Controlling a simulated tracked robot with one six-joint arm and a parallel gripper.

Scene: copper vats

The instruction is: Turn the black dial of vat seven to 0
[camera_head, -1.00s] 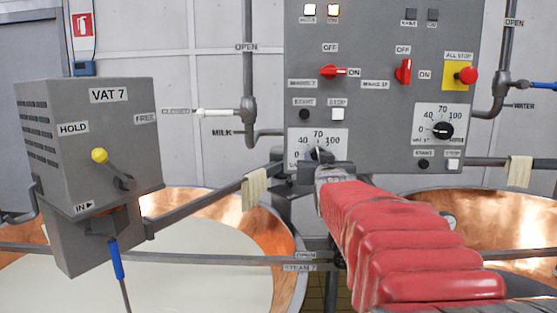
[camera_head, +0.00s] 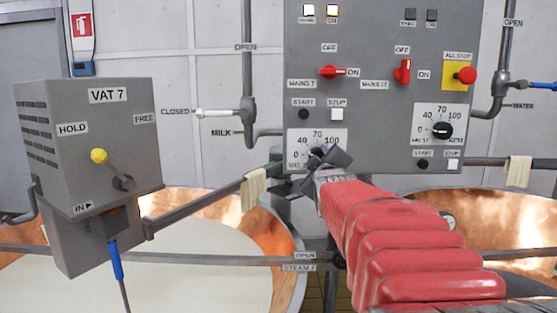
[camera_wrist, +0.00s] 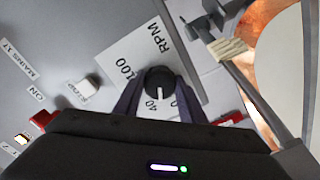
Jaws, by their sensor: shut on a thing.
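The black dial of vat seven (camera_head: 316,152) sits on a white scale plate (camera_head: 297,162) low on the grey panel, mostly behind my gripper (camera_head: 323,165). In the wrist view the round black dial (camera_wrist: 160,80) is between the two fingers of my gripper (camera_wrist: 159,86), which are shut on it. Its white pointer line points down in that view, close beside the 40 mark.
A similar dial (camera_head: 442,130) is at the panel's right, with a red stop button (camera_head: 466,75) above. Red switches (camera_head: 333,72) and START and STOP buttons sit above the vat seven dial. The VAT 7 box (camera_head: 90,130) stands left over a copper vat (camera_head: 285,240).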

